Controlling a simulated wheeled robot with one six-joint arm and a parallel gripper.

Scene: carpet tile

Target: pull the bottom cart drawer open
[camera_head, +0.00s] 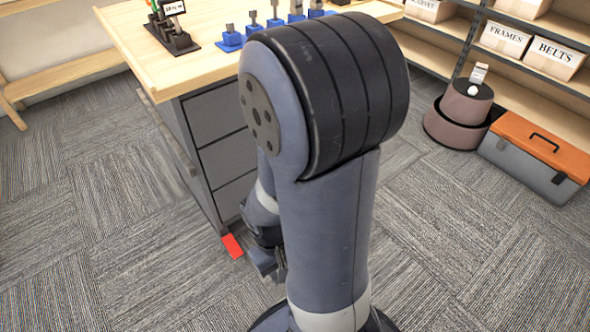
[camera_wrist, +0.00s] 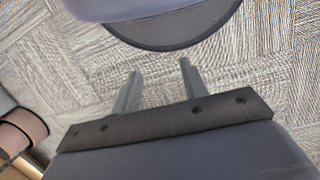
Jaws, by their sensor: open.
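The grey drawer cart (camera_head: 225,139) stands under the wooden tabletop in the head view, with its drawer fronts stacked one above another. The bottom drawer (camera_head: 236,197) looks closed, and my arm hides its right part. No drawer handle can be made out. My gripper (camera_head: 272,266) is low near the floor, in front of and below the bottom drawer, partly hidden by my arm. In the wrist view my gripper (camera_wrist: 160,80) shows two fingers spread apart with nothing between them. The wrist view shows carpet past the fingertips and no part of the cart.
A red piece (camera_head: 232,246) lies at the cart's foot. Blue holders (camera_head: 230,40) and a black stand (camera_head: 172,38) are on the tabletop (camera_head: 130,50). At right are an orange-lidded toolbox (camera_head: 540,155), a round brown stool-like object (camera_head: 458,118) and shelves with boxes (camera_head: 505,38). Carpet is open in front.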

